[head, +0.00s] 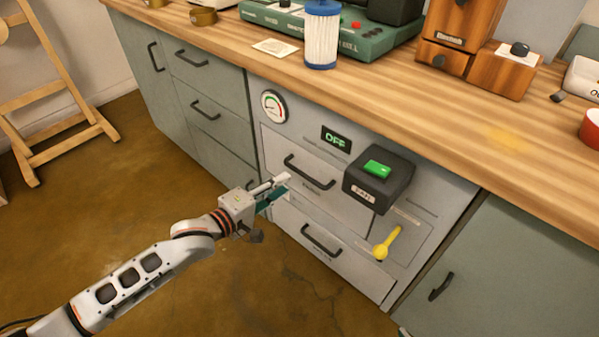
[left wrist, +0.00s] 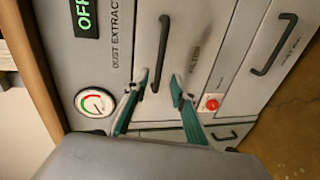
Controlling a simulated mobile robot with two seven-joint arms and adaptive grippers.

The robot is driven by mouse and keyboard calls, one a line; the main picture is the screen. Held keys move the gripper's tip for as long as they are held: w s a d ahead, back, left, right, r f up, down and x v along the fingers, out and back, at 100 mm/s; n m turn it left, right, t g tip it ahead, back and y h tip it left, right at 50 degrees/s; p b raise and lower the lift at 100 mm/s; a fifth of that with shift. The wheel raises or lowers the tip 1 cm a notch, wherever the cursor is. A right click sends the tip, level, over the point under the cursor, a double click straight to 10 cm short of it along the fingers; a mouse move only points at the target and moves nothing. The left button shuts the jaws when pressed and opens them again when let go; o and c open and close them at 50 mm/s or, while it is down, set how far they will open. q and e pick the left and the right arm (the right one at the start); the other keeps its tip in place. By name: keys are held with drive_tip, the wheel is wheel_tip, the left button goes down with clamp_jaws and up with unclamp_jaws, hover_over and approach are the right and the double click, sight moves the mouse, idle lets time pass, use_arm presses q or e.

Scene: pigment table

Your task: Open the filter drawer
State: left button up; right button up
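The filter drawer (head: 330,198) is a grey front in the dust extractor panel, and it looks flush and shut. Its dark bar handle (head: 308,172) sits above the "FILTER" label; the handle (left wrist: 162,50) also shows in the left wrist view. My left gripper (head: 284,184) is open and empty at the left end of this handle. In the left wrist view its two teal fingertips (left wrist: 158,86) are apart, with one end of the handle between them in the picture. I cannot tell whether they touch it. My right gripper is not in view.
A lower drawer handle (head: 320,240), a yellow lever (head: 388,243), a black switch box (head: 378,182) with a green button, an "OFF" display (head: 335,139) and a gauge (head: 274,106) are on the panel. A red button (left wrist: 212,103) shows near the fingers. The floor (head: 160,260) in front is clear.

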sight(299, 170)
use_arm(q)
drive_tip(key=shift+n, duration=0.3)
drive_tip(key=shift+w+a+b+x, duration=0.15)
drive_tip(key=shift+b+x, duration=0.6)
drive_tip(key=shift+x, duration=1.35)
drive_tip(key=shift+w+a+b+x, duration=0.15)
drive_tip(key=shift+b+x, duration=0.55)
drive_tip(key=shift+x, duration=1.4)
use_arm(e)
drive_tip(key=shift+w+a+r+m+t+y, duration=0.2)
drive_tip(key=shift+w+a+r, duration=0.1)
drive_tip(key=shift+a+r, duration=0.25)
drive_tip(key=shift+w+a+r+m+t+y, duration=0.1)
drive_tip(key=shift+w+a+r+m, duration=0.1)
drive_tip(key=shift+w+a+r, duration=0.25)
use_arm(q)
drive_tip(key=shift+r, duration=0.15)
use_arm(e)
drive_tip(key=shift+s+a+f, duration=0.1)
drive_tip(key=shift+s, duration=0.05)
use_arm(q)
clamp_jaws()
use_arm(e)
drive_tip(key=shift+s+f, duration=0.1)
